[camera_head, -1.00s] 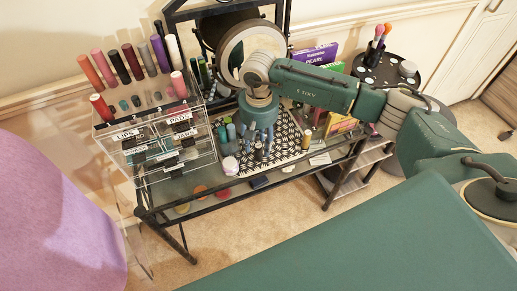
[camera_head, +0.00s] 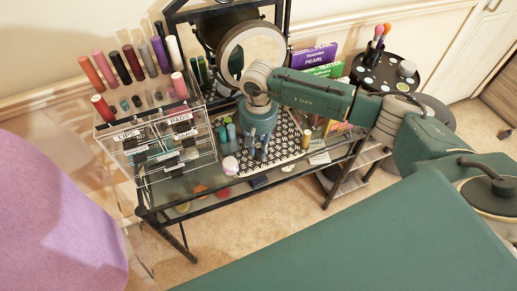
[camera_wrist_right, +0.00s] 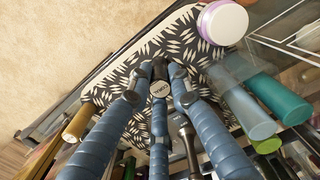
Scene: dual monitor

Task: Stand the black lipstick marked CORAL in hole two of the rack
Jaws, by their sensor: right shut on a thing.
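My right gripper (camera_head: 260,152) points down over the patterned mat on the glass table. In the right wrist view its blue fingers (camera_wrist_right: 157,82) are closed around the black lipstick, whose round end marked CORAL (camera_wrist_right: 158,90) faces the camera. The fingers hide most of its body, and I cannot tell whether it touches the mat. The rack is the clear acrylic organizer (camera_head: 190,145) at the left of the table. Its top holds a back row of several upright lipsticks, red ones at the front corners, and small dark round holes between them. My left gripper is not in view.
A round mirror (camera_head: 250,52) stands behind my right gripper. A white jar with a purple rim (camera_wrist_right: 222,22), teal tubes (camera_wrist_right: 276,98) and a gold tube (camera_wrist_right: 78,122) stand close around it. Boxes (camera_head: 316,56) and a round black stand (camera_head: 385,72) are at right.

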